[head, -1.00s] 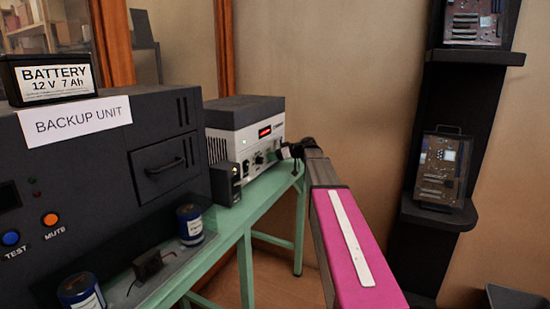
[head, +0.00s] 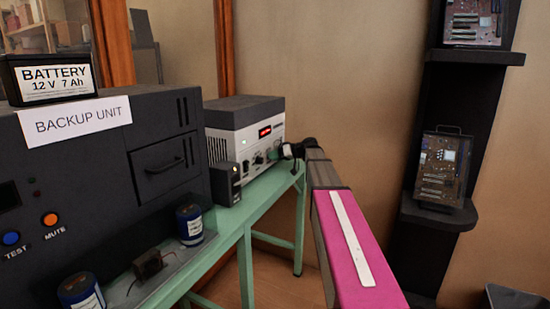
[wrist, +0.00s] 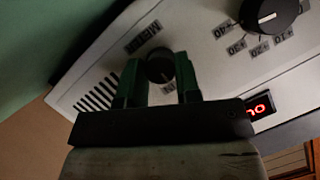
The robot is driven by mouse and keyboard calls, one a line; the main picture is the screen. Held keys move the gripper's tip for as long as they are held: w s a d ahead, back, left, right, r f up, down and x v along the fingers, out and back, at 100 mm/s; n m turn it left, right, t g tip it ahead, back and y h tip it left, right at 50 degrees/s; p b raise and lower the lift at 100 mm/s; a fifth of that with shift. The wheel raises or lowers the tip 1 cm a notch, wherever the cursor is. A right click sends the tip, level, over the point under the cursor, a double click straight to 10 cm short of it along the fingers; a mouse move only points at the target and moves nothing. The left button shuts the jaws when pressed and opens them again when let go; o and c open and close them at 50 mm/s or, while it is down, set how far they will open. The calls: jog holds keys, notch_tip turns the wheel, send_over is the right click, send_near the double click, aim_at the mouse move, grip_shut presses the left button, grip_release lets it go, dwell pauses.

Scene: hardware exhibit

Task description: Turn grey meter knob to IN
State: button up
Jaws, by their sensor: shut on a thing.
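The grey and white instrument (head: 250,135) stands on the green bench, with its red display and knobs facing right. In the wrist view its panel (wrist: 205,60) appears turned over. A small dark knob (wrist: 160,68) with a pale pointer line sits between the green fingers of my gripper (wrist: 158,82), which is shut on it. A label that looks like METER (wrist: 142,37) is beside it. Another label is partly visible by the knob, too small to read. In the head view my gripper (head: 280,153) is at the panel's front; the knob it holds is hidden there.
A larger black knob (wrist: 270,15) with several number labels and the red display (wrist: 258,106) are close to the gripper. A small dark box (head: 227,183) stands before the instrument. The backup unit (head: 110,160) fills the left; a dark shelf stands right.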

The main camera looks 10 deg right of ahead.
jog(key=shift+w+m+g+y, duration=0.1)
jog(key=shift+m+g+y, duration=0.7)
jog(key=shift+m, duration=0.7)
jog(key=o, duration=0.9)
jog(key=shift+d, duration=0.15)
jog(key=v, duration=1)
jog(key=shift+s+d+f, duration=0.1)
jog(key=shift+s+d, duration=0.2)
